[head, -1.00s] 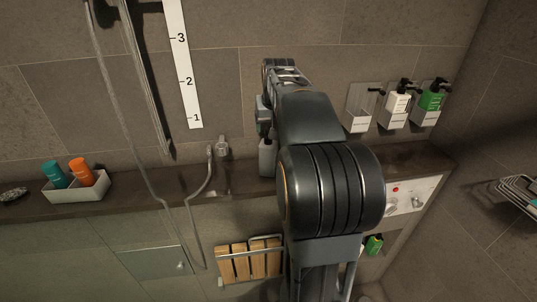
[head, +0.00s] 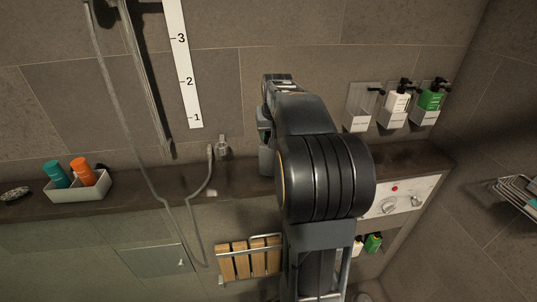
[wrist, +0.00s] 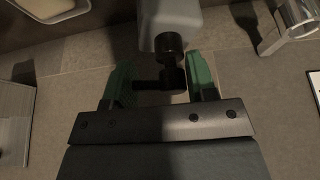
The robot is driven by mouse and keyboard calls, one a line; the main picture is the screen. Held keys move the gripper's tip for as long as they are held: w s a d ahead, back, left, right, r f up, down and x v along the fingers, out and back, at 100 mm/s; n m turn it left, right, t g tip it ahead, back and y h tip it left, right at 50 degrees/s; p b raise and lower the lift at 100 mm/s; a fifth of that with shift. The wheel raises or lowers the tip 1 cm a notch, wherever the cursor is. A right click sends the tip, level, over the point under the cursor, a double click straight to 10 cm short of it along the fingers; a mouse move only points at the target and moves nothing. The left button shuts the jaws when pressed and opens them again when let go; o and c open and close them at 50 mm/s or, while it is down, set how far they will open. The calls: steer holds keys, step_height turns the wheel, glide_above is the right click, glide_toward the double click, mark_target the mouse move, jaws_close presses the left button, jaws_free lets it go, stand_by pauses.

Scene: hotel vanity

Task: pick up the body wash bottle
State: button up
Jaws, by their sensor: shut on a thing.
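A pale grey bottle with a black pump top (wrist: 170,20) is at the top centre of the wrist view. I take it as the body wash bottle, though no label is readable. My gripper (wrist: 160,76) has its green-padded fingers on either side of the black pump neck and is shut on the bottle. In the head view the bottle (head: 265,161) shows as a small grey piece at the dark ledge, left of my arm. My arm hides the rest of it and most of the gripper. I cannot tell whether its base touches the ledge.
Wall holders at right carry a white bottle (head: 397,102) and a green bottle (head: 432,99); the holder (head: 357,122) left of them is empty. A tray (head: 80,192) with teal and orange bottles stands on the ledge at left. A shower hose (head: 140,150) hangs left of my arm.

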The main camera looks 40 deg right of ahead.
steer(key=c, duration=0.7)
steer(key=shift+r, duration=0.15)
step_height(320, 180, up, 10)
steer(key=shift+f, duration=0.1)
jaws_close()
